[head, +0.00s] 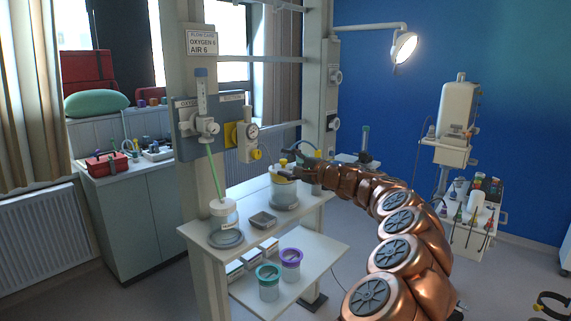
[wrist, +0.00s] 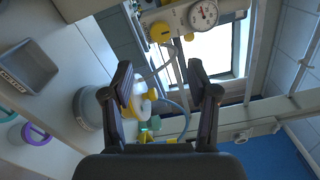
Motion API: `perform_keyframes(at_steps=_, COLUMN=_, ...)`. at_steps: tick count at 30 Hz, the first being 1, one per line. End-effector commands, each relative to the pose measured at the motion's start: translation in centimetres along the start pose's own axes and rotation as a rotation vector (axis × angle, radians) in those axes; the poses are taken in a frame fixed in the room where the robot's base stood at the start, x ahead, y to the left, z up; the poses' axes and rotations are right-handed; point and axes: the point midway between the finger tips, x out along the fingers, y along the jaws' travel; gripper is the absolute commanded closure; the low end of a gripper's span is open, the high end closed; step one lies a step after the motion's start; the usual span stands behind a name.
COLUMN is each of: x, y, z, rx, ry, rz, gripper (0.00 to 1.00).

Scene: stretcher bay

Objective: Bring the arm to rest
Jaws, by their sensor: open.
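My gripper (head: 293,166) is at the end of my copper-coloured arm, which reaches from the lower right over the white shelf unit. In the wrist view my gripper (wrist: 160,82) has its two dark fingers apart, and nothing is held between them. In the head view the fingers are beside the top of a canister with a yellow lid (head: 284,193) on the upper shelf. The canister shows behind the left finger in the wrist view (wrist: 88,108). I cannot tell whether the fingers touch it.
The upper shelf (head: 190,232) also holds a clear jar (head: 224,218) with a green tube and a small grey tray (head: 262,221). A wall gauge (head: 246,130) is close behind. Teal (head: 268,283) and purple-rimmed jars (head: 291,265) stand below. A stocked trolley (head: 470,215) is at right.

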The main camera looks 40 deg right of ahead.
Motion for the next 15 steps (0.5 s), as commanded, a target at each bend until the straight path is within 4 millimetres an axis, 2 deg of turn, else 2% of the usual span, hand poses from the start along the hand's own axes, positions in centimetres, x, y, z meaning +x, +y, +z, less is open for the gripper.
perform_keyframes(at_steps=11, x=0.0, y=0.0, z=0.1, rx=0.000, ry=-0.001, rz=0.000, gripper=0.41)
perform_keyframes(at_steps=13, x=0.2, y=0.0, z=0.4, rx=-0.003, ry=-0.007, rz=0.003, gripper=0.41)
perform_keyframes(at_steps=15, x=0.6, y=-0.1, z=1.6, rx=-0.012, ry=-0.029, rz=0.012, gripper=0.41)
